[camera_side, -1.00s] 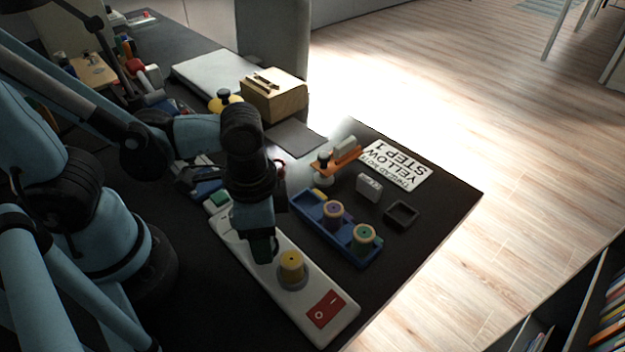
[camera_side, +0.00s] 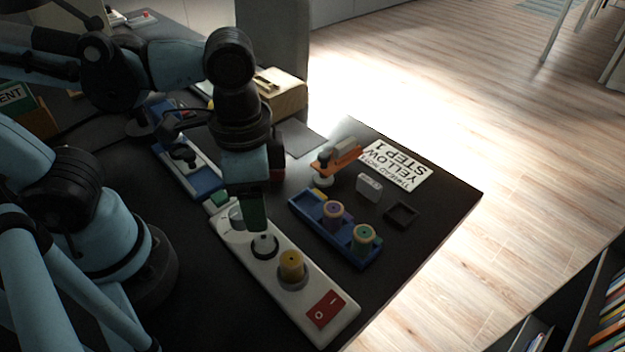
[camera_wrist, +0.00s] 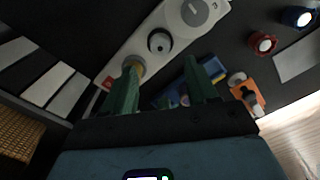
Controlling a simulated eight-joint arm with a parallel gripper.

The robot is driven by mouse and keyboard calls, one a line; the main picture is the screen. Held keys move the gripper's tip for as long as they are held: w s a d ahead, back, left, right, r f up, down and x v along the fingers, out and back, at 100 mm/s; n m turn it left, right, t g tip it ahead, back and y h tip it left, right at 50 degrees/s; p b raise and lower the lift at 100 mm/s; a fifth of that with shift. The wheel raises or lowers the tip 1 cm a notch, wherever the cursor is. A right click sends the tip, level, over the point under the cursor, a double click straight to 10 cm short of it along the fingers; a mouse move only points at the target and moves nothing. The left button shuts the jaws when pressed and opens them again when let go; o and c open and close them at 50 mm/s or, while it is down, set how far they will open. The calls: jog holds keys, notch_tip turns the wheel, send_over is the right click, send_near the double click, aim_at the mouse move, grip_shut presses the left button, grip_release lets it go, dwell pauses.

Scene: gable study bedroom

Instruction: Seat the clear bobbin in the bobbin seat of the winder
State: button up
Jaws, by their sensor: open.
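The white winder base (camera_side: 240,265) lies along the table with a red switch at its near end. A small round piece with a dark middle and pale rim (camera_side: 264,246) stands on it, seemingly the clear bobbin on its seat. It also shows in the wrist view (camera_wrist: 159,41); whether it is fully down I cannot tell. A yellow spool (camera_side: 291,266) stands on a grey round seat beside it. My gripper (camera_side: 258,228) is above the winder, just behind the dark-centred piece, and partly covers a grey disc (camera_side: 237,216). Its green fingers (camera_wrist: 165,72) are apart and empty.
A blue tray (camera_side: 312,222) holds a purple spool (camera_side: 333,210) and a green spool (camera_side: 363,237). An orange clamp-like stand (camera_side: 345,158), a small white box (camera_side: 368,187), a black square dish (camera_side: 402,214) and a step sign (camera_side: 396,165) lie to the right.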

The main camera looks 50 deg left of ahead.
jog(key=w+a+r+n+t, duration=0.2)
jog(key=w+a+n+t, duration=0.4)
jog(key=w+a, duration=0.3)
jog(key=shift+w+a+r+n+t, duration=0.15)
jog(key=shift+w+a+n+t, duration=0.35)
jog(key=shift+a, duration=0.75)
